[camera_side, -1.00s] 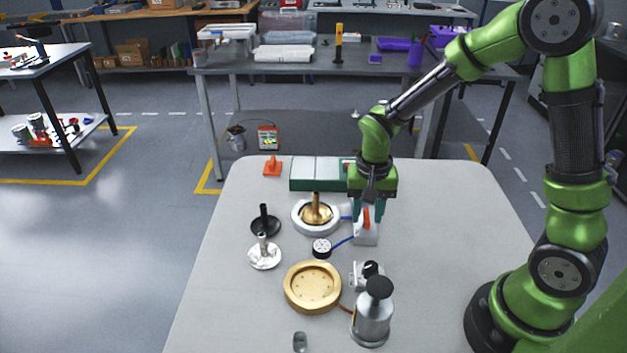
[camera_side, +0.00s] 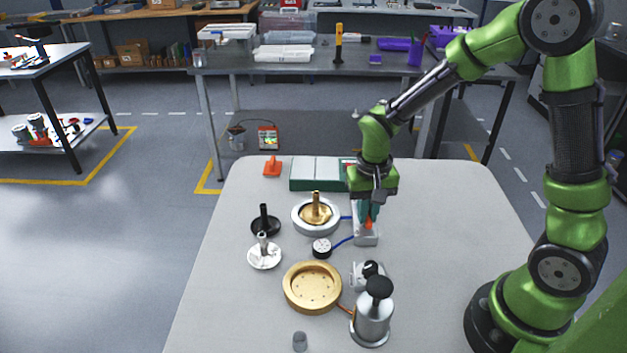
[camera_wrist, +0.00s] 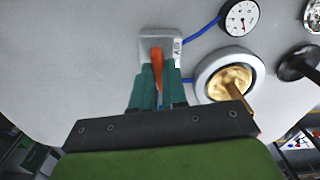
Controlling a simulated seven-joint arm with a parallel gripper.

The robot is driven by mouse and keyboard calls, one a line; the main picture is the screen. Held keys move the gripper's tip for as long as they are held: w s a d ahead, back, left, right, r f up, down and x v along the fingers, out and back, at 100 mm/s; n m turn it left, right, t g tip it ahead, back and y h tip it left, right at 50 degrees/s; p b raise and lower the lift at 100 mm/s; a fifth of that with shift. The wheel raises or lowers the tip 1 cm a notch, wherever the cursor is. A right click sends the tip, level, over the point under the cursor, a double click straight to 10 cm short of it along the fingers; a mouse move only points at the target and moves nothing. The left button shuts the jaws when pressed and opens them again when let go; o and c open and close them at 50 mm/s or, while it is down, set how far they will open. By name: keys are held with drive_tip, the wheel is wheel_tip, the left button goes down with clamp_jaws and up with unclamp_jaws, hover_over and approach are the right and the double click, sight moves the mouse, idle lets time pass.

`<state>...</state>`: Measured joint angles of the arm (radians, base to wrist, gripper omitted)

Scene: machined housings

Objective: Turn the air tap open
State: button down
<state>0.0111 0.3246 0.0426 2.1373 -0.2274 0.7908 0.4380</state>
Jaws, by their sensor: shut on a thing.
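The air tap is a light grey block (camera_side: 366,238) with an orange lever (camera_side: 368,224). In the wrist view the grey block (camera_wrist: 150,38) lies past my fingertips, and the orange lever (camera_wrist: 157,62) runs between them. My gripper (camera_side: 367,212) is over the block, pointing down, with its teal fingers closed on the lever. In the wrist view my gripper (camera_wrist: 157,80) hides the lever's near end. A blue hose joins the block to a round gauge (camera_side: 321,248), which also shows in the wrist view (camera_wrist: 241,18).
A ring-shaped housing (camera_side: 316,216) with a brass part in it sits just left of the tap. The table's right side is clear.

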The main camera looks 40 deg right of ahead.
drive_tip(key=n, duration=1.2)
drive_tip(key=shift+r+n, duration=0.1)
drive_tip(key=shift+n, duration=1.7)
drive_tip(key=c, duration=1.2)
unclamp_jaws()
drive_tip(key=shift+o, duration=0.2)
